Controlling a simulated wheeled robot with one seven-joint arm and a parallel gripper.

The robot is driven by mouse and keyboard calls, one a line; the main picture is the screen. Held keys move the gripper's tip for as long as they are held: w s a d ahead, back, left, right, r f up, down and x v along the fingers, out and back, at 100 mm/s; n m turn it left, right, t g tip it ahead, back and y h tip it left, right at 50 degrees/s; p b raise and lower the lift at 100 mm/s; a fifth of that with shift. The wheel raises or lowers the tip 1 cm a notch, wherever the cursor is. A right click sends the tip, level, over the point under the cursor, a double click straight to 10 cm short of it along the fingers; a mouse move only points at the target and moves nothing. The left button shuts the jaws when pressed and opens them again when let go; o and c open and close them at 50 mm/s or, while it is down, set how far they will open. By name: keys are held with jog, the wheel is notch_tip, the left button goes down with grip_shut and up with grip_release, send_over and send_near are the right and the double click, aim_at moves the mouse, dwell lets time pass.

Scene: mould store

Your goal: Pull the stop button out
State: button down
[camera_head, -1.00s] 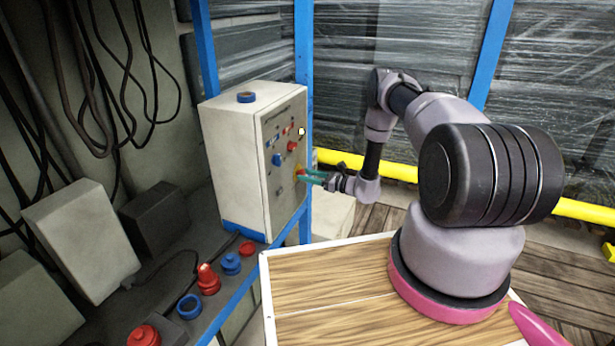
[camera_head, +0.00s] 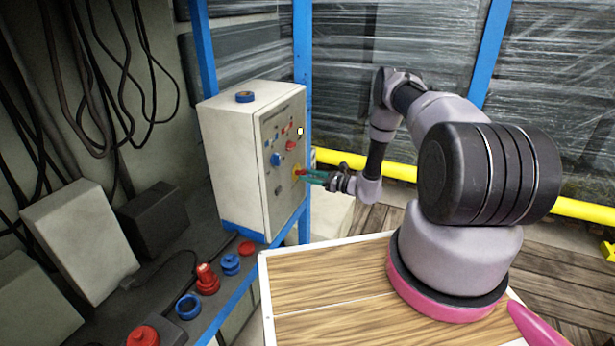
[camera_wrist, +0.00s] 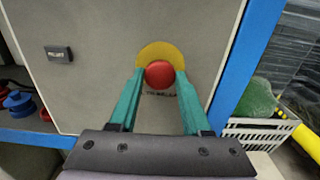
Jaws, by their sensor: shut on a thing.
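The stop button is a red round knob on a yellow disc, low on the front of a pale control box (camera_head: 235,165). In the wrist view the red stop button (camera_wrist: 159,74) sits between my teal fingertips, with the yellow disc (camera_wrist: 160,49) showing behind it. My gripper (camera_wrist: 157,80) is shut on the button, one finger on each side. In the head view my gripper (camera_head: 306,175) reaches the box front from the right, and the fingers partly hide the button.
Loose red and blue parts lie on the shelf below. A white crate (camera_wrist: 262,134) stands at right in the wrist view.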

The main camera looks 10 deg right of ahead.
jog(key=shift+c, duration=1.7)
grip_release()
jog(key=shift+s+d, duration=0.1)
jog(key=shift+d, duration=0.1)
jog(key=v, duration=1)
jog(key=shift+s+d, duration=0.25)
jog(key=shift+d, duration=0.05)
jog(key=shift+r, duration=0.1)
